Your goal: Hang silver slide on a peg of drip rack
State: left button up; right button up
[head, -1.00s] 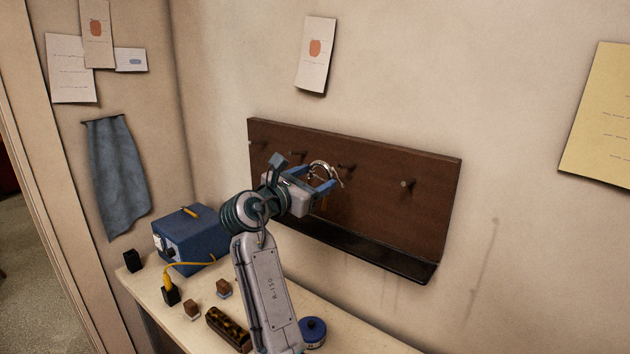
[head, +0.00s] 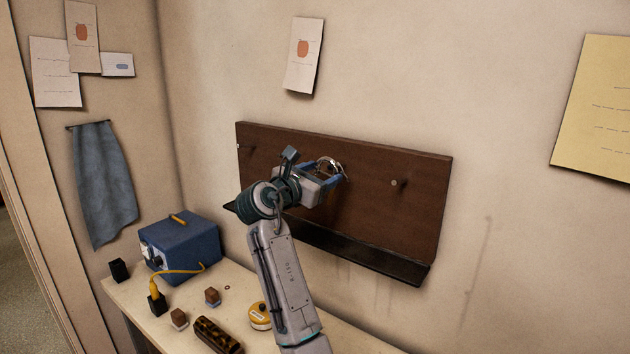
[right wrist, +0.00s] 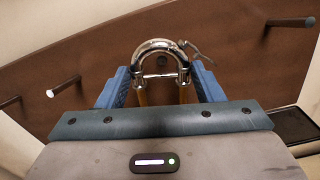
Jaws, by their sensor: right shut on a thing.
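The drip rack (head: 375,215) is a dark brown wall board with pegs and a black trough below. My right gripper (head: 327,178) is in front of the board's middle, shut on the silver slide (head: 331,163). In the right wrist view the slide (right wrist: 160,46) is a shiny U-bend standing between the blue fingers of the gripper (right wrist: 160,88), its curve toward the board. A dark round spot, perhaps a peg end, shows inside the curve. A bare peg (head: 395,183) sticks out at right; the middle pegs are hidden in the head view. My left gripper is not in view.
The black trough (head: 375,260) juts out under the board. On the bench below are a blue box (head: 190,243) with a yellow cord, small blocks, a mottled dark case (head: 218,336) and a yellow round tin (head: 259,316).

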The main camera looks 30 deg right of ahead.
jog(key=b+x, duration=0.1)
jog(key=x, duration=0.2)
jog(key=shift+f, duration=0.1)
jog(key=shift+d+f+p, duration=0.35)
jog(key=shift+f+p, duration=0.1)
jog(key=shift+p, duration=0.1)
jog(key=shift+f, duration=0.2)
dwell(0.4)
jog(key=o, duration=1.1)
jog(key=shift+w, duration=0.15)
